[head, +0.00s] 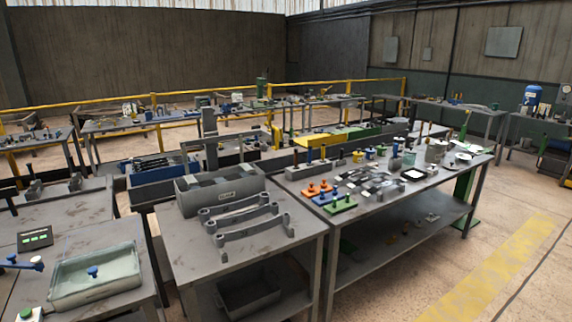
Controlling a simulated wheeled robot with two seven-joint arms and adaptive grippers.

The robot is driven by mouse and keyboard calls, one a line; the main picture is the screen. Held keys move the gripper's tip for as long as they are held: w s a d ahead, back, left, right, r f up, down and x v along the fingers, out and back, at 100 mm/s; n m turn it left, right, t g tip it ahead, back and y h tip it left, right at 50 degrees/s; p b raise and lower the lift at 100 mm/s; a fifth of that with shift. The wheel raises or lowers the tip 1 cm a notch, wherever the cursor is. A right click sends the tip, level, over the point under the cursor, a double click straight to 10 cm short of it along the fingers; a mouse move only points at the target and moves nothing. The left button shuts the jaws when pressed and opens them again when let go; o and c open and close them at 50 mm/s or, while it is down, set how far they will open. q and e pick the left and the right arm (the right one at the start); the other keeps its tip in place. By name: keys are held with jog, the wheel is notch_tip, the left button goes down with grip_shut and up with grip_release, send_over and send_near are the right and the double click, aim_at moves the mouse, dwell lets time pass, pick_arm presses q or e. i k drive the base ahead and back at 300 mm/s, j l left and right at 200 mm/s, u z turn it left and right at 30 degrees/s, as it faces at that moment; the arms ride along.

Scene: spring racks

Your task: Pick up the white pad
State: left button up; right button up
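A small white pad (413,175) with a dark border lies flat on the long grey workbench (300,186) at the right, near that bench's front edge. A round pale item (464,157) sits farther right on the same bench; it is too small to tell what it is. Neither of my grippers shows in the head view.
Left of the pad lie flat grey metal parts (372,184) and orange, blue and green blocks with knobs (340,204). Nearer benches hold a grey bin (222,196), grey brackets (245,232) and a glass-like tray (95,280). Open floor (450,270) lies at right.

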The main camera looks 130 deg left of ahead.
aim_at(431, 170)
jog(key=u, duration=4.35)
